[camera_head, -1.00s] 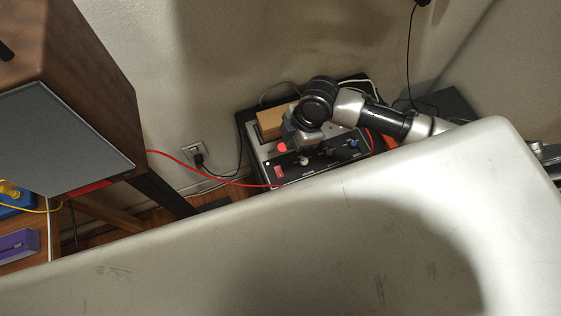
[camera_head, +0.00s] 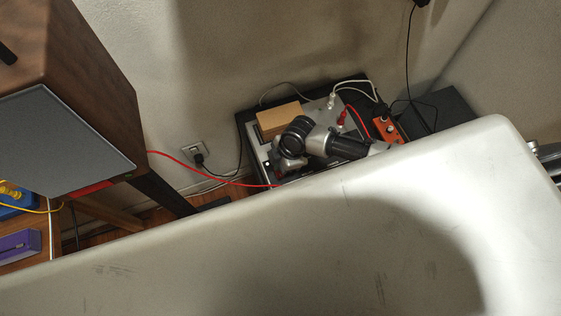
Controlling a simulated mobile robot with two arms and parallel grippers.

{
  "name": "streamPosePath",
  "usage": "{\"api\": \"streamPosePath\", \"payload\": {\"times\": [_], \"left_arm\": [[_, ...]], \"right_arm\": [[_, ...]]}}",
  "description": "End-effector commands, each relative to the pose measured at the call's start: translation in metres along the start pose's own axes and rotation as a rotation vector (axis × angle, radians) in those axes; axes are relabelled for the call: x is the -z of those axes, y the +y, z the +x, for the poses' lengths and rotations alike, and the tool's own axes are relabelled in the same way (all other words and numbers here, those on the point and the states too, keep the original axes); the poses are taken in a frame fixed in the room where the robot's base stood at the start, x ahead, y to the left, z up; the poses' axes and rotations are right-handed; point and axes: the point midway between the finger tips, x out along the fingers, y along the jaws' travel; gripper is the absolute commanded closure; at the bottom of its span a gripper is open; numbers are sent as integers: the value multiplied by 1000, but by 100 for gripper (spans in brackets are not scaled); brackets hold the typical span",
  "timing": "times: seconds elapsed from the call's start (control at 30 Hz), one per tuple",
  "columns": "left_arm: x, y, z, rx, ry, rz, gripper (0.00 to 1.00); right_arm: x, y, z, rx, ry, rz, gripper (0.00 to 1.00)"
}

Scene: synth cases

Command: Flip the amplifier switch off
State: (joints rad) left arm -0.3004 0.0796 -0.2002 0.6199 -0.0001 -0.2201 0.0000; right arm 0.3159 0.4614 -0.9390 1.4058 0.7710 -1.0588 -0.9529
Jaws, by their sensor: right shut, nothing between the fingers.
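The amplifier (camera_head: 318,107) is a box with a grey top and a black front panel, standing in the corner behind a large white surface. My right arm reaches over it from the right. My right gripper (camera_head: 281,171) is shut and empty, low at the left end of the front panel, where it covers the red switch. I cannot tell whether it touches the switch or which way the switch is set. The arm also hides most of the panel's knobs. My left gripper is not in view.
The white surface (camera_head: 250,250) fills the foreground, its edge close below the amplifier. A wooden block (camera_head: 280,121) lies on the amplifier. An orange box (camera_head: 386,129) sits at its right. A red cable (camera_head: 215,179) runs left, near a wall socket (camera_head: 194,150) and a brown speaker cabinet (camera_head: 95,70).

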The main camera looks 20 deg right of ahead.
Motion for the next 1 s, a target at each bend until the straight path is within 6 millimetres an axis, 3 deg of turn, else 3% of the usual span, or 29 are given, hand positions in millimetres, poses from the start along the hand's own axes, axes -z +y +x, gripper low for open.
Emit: {"api": "streamPosePath", "payload": {"times": [0.37,0.5,1.0], "left_arm": [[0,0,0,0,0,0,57],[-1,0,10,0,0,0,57],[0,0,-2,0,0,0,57]], "right_arm": [[0,0,2,0,0,0,100],[-4,3,12,3,-1,2,100],[-2,-7,7,16,-2,4,100]]}}
